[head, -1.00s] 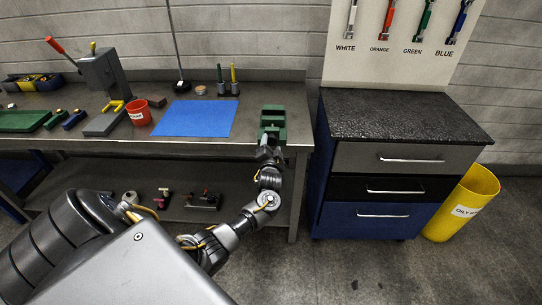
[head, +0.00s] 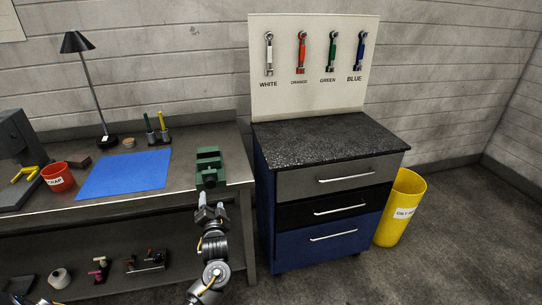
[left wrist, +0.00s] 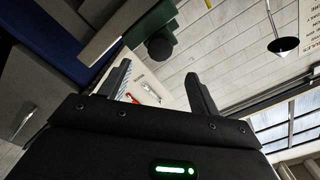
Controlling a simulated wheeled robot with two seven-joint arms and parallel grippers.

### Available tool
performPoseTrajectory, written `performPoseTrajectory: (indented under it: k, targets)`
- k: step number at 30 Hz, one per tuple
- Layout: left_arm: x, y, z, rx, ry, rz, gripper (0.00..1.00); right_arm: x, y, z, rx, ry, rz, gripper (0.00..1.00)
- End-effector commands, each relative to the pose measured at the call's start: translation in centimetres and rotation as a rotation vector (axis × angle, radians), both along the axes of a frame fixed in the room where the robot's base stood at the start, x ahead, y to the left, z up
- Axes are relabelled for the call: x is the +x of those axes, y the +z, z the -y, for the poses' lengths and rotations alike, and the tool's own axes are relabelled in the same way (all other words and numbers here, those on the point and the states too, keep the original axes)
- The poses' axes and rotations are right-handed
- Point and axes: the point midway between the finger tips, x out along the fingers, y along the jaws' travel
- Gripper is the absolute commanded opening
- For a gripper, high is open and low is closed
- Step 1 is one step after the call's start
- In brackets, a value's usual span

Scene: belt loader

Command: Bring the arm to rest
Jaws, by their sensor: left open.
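My left gripper (head: 210,208) is just in front of the workbench's right end, near the green vise (head: 208,168). In the left wrist view its two fingers (left wrist: 157,88) stand apart with nothing between them. The vise also shows in the left wrist view (left wrist: 150,30), beyond the fingers and apart from them. The left arm reaches in from the bottom of the head view. My right gripper is not in view.
The workbench (head: 190,190) carries a blue mat (head: 125,174), a red cup (head: 58,177) and a black lamp (head: 76,42). A drawer cabinet (head: 330,178) stands right of it, under a tool board (head: 313,95). A yellow bin (head: 402,205) stands beside the cabinet on open floor.

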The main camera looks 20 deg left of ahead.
Motion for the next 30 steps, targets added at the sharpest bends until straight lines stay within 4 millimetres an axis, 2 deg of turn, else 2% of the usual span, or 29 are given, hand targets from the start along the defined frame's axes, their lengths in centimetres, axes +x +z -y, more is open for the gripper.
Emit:
performPoseTrajectory:
  k: [5,7,8,11,12,14,15,17,18,20,21,23,24,26,27,29,30]
  targets:
    - [0.0,0.0,0.0,-0.027,0.000,0.021,0.63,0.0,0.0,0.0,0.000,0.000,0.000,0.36]
    - [0.5,-0.5,0.6,-0.084,-0.028,0.051,0.63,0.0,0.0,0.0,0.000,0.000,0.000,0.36]
    - [0.9,-1.7,1.0,-0.120,-0.052,0.047,0.63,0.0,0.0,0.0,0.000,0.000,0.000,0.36]
    - [1.5,-7.9,2.9,-0.233,-0.127,-0.022,0.63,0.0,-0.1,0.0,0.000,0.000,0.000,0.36]
    - [1.1,-11.0,3.7,-0.278,-0.150,-0.067,0.63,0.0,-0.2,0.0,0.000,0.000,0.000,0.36]
    - [0.0,-15.7,4.9,-0.345,-0.177,-0.138,0.63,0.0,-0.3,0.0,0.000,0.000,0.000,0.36]
    - [-1.2,-18.7,5.6,-0.388,-0.190,-0.187,0.63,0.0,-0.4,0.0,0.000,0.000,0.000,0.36]
    - [-3.2,-23.1,6.7,-0.450,-0.201,-0.260,0.63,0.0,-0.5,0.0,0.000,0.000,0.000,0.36]
    - [-4.8,-25.9,7.4,-0.491,-0.206,-0.311,0.63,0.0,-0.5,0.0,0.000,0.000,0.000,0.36]
    - [-7.5,-29.9,8.5,-0.550,-0.209,-0.386,0.63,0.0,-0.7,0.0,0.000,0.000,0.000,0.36]
    - [-9.6,-32.4,9.2,-0.588,-0.208,-0.435,0.63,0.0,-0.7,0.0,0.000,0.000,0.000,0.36]
    - [-12.9,-36.0,10.1,-0.642,-0.200,-0.511,0.63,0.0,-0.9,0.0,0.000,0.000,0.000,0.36]
    - [-15.2,-38.2,10.8,-0.677,-0.194,-0.559,0.63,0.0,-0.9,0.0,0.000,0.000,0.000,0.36]
    - [-19.0,-41.2,11.7,-0.727,-0.182,-0.634,0.63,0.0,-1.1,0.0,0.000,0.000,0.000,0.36]
    - [-21.7,-43.1,12.4,-0.758,-0.171,-0.685,0.63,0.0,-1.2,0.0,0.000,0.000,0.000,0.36]
    - [-25.8,-45.6,13.3,-0.803,-0.155,-0.759,0.63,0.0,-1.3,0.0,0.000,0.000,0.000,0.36]
    - [-28.7,-47.1,13.9,-0.832,-0.141,-0.809,0.63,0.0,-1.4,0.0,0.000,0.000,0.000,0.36]
